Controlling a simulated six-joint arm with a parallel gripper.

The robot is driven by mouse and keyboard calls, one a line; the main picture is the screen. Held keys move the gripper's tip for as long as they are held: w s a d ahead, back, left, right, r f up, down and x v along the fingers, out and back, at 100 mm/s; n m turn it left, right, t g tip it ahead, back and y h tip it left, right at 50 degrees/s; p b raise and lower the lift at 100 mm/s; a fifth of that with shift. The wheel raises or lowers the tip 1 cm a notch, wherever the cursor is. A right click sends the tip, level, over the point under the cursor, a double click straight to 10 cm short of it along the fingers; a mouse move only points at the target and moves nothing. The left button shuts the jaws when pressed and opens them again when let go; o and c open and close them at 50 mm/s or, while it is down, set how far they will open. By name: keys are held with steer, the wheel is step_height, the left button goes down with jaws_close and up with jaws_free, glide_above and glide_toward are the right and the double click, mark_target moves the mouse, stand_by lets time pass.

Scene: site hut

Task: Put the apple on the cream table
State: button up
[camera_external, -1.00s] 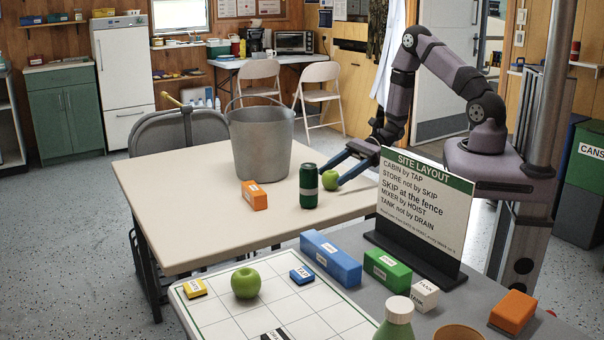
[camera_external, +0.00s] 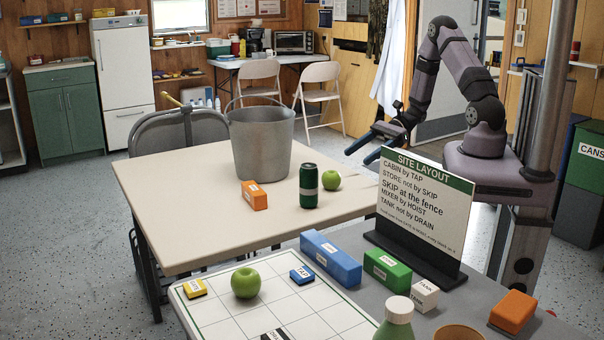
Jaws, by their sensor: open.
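One green apple (camera_external: 331,180) rests on the cream table (camera_external: 190,218), just right of a dark green can (camera_external: 308,187). My gripper (camera_external: 359,156) is open and empty, above and to the right of that apple and clear of it. A second green apple (camera_external: 245,282) sits on the white gridded board (camera_external: 262,313) in the foreground.
A metal bucket (camera_external: 262,145) and an orange block (camera_external: 255,196) stand on the cream table. A site layout sign (camera_external: 424,205) stands upright on the grey table below my arm. Blue (camera_external: 330,259) and green (camera_external: 387,270) blocks lie near it. The cream table's left side is bare.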

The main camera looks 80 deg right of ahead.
steer(key=shift+s+d+r, duration=0.2)
steer(key=shift+s+d, duration=0.2)
steer(key=s+a+n+g, duration=0.2)
steer(key=a+n, duration=0.1)
steer(key=s+a+n+g, duration=0.2)
steer(key=a+n+g, duration=0.1)
steer(key=a+n, duration=0.1)
steer(key=s+a+n+g, duration=0.2)
steer(key=a+n+g, duration=0.1)
steer(key=a, duration=0.1)
steer(key=shift+s+a, duration=0.15)
steer(key=shift+s, duration=0.1)
steer(key=s+n+h, duration=0.1)
steer(key=n+h, duration=0.2)
steer(key=n, duration=0.2)
steer(key=s+r+n+g+h, duration=0.1)
steer(key=s+n+h, duration=0.1)
steer(key=n, duration=0.4)
steer(key=s+n+h, duration=0.1)
steer(key=n+h, duration=0.3)
steer(key=n, duration=0.2)
steer(key=shift+s+a+r+g+h, duration=0.2)
steer(key=shift+a+g+h, duration=0.1)
steer(key=shift+a, duration=0.05)
step_height(320, 180, up, 8)
steer(key=p, duration=0.8)
steer(key=shift+r, duration=0.15)
